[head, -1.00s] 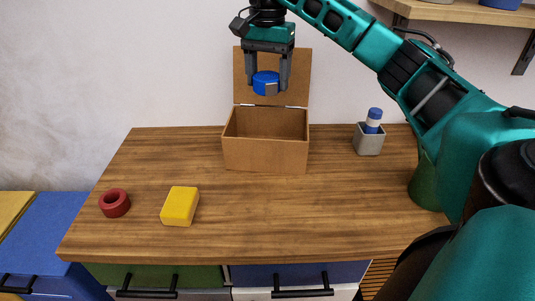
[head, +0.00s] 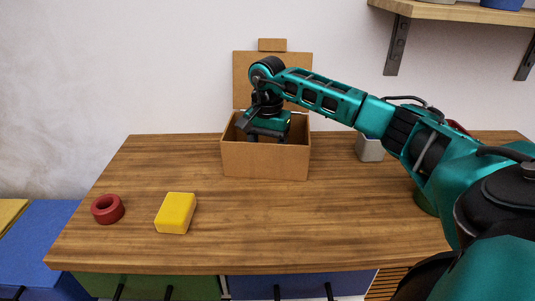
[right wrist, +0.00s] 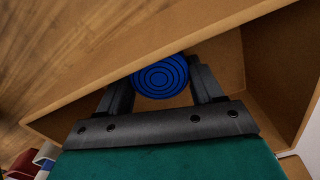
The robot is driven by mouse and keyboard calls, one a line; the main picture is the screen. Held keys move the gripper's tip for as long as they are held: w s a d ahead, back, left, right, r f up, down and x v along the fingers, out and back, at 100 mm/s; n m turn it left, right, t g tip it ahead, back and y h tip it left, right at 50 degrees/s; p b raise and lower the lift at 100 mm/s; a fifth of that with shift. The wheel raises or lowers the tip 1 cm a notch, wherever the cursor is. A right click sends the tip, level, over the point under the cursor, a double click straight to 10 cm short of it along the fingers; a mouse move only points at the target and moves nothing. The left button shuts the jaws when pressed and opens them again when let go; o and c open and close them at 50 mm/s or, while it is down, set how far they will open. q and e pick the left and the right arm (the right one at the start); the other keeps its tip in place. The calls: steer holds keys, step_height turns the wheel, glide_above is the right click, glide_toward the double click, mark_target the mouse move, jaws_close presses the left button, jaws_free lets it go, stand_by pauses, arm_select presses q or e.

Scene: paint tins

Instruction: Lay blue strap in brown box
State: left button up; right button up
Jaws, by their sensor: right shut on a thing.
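The brown box (head: 265,161) stands open on the wooden table, its lid upright at the back. My right gripper (head: 266,138) reaches down into the box, its fingertips hidden behind the front wall in the head view. In the right wrist view my right gripper (right wrist: 163,88) is shut on the blue strap (right wrist: 161,77), a round coil with ring lines, inside the box walls. Whether the strap touches the box floor I cannot tell. My left gripper is not in view.
A yellow block (head: 176,212) and a red ring (head: 107,209) lie on the table's left part. A grey holder (head: 369,149) stands right of the box, partly behind my arm. A wall shelf (head: 455,12) is at upper right. The table front is clear.

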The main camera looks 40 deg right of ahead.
steer(key=shift+f, duration=0.35)
steer(key=shift+f, duration=0.15)
steer(key=o, duration=1.1)
